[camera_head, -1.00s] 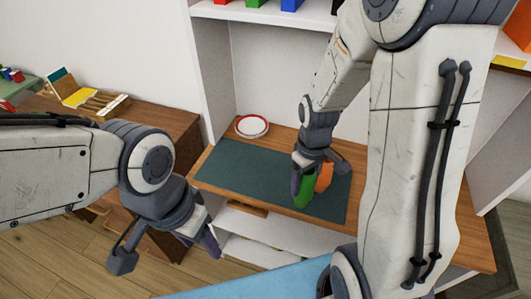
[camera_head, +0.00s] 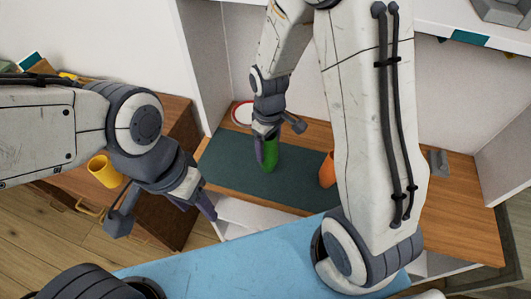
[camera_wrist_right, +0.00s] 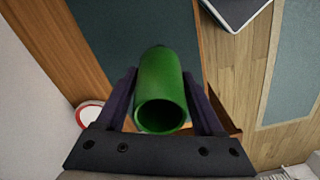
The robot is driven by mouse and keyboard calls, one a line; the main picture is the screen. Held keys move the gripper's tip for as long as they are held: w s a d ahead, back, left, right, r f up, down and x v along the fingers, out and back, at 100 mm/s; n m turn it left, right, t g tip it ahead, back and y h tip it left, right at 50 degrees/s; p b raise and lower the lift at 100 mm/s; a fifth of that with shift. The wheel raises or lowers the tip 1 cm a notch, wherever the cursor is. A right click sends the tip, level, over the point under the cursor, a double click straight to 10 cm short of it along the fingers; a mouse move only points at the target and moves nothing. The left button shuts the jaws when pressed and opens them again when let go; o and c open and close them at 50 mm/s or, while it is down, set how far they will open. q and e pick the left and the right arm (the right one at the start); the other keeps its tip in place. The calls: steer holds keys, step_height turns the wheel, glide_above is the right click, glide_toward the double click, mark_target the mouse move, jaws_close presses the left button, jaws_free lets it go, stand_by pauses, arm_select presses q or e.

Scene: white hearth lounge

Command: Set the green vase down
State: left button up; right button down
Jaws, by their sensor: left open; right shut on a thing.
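The green vase (camera_head: 270,155) is over the dark green mat (camera_head: 235,165) on the wooden desk top, roughly upright. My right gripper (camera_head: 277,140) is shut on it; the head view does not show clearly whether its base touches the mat. In the right wrist view the vase (camera_wrist_right: 163,85) sits between the two fingers, its round open mouth facing the camera. My left gripper (camera_head: 162,215) is open and empty, in front of the desk at the left, away from the vase.
An orange vase (camera_head: 326,172) stands to the right of the green one, with a gap between. A red-rimmed white plate (camera_head: 240,113) lies behind the mat's left end. A yellow cup (camera_head: 104,171) is on the left cabinet. A grey object (camera_head: 438,162) sits at the desk's right.

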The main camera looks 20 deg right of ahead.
steer(key=shift+w+a+f, duration=0.35)
steer(key=shift+f, duration=0.1)
steer(key=shift+f+p, duration=0.3)
steer(key=shift+f, duration=1.55)
steer(key=shift+f, duration=0.2)
jaws_free()
